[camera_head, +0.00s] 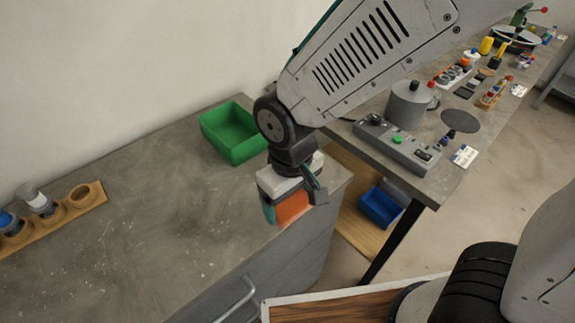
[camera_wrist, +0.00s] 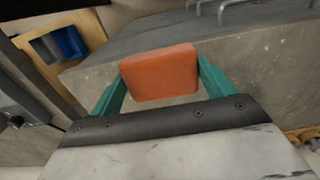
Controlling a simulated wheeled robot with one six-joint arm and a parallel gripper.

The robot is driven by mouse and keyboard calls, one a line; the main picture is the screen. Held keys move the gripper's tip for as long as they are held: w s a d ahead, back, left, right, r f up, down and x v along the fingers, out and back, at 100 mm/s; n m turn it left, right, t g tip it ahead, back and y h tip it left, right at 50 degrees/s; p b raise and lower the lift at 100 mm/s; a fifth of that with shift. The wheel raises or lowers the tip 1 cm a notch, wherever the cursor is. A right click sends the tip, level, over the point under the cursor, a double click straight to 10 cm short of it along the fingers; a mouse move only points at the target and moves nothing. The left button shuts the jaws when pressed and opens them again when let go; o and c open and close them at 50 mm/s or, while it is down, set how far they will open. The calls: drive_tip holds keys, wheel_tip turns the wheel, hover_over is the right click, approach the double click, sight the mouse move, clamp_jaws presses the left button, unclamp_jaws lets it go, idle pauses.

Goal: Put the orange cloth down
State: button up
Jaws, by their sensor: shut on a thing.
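The orange cloth (camera_wrist: 160,73) looks like a folded, rounded block. In the wrist view it sits between the two teal fingers of my gripper (camera_wrist: 163,84), which is shut on it. In the head view the orange cloth (camera_head: 293,207) shows below my gripper (camera_head: 290,206), near the front right corner of the grey counter (camera_head: 150,220). I cannot tell whether the cloth touches the counter top or hangs above it.
A green bin (camera_head: 233,131) stands at the counter's back right. A wooden rack (camera_head: 78,206) with bottles is at the left. The middle of the counter is clear. A workbench with a grey pot (camera_head: 408,104) stands right; a blue bin (camera_head: 380,207) is on a low wooden shelf.

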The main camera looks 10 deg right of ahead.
drive_tip(key=w, duration=0.7)
drive_tip(key=w+f, duration=0.1)
drive_tip(key=w, duration=0.3)
drive_tip(key=shift+w+d, duration=0.25)
drive_tip(key=shift+d, duration=0.15)
drive_tip(key=shift+w+f, duration=0.15)
drive_tip(key=shift+f, duration=1.7)
drive_tip(key=shift+f, duration=0.1)
drive_tip(key=o, duration=1.1)
drive_tip(key=shift+o, duration=0.2)
wheel_tip(320, 180, up, 12)
drive_tip(key=s+d+r+m, duration=0.1)
drive_tip(key=s+d+r, duration=0.25)
drive_tip(key=d, duration=0.25)
drive_tip(key=s+d+r+m, duration=0.2)
drive_tip(key=s+d+r, duration=0.15)
drive_tip(key=d, duration=0.25)
drive_tip(key=s+d+r+m+t, duration=0.1)
drive_tip(key=s+d+r+m, duration=0.2)
drive_tip(key=s+d, duration=0.5)
drive_tip(key=s, duration=0.4)
drive_tip(key=shift+s+d+m, duration=0.15)
drive_tip(key=shift+d+m, duration=0.2)
drive_tip(key=shift+m, duration=0.05)
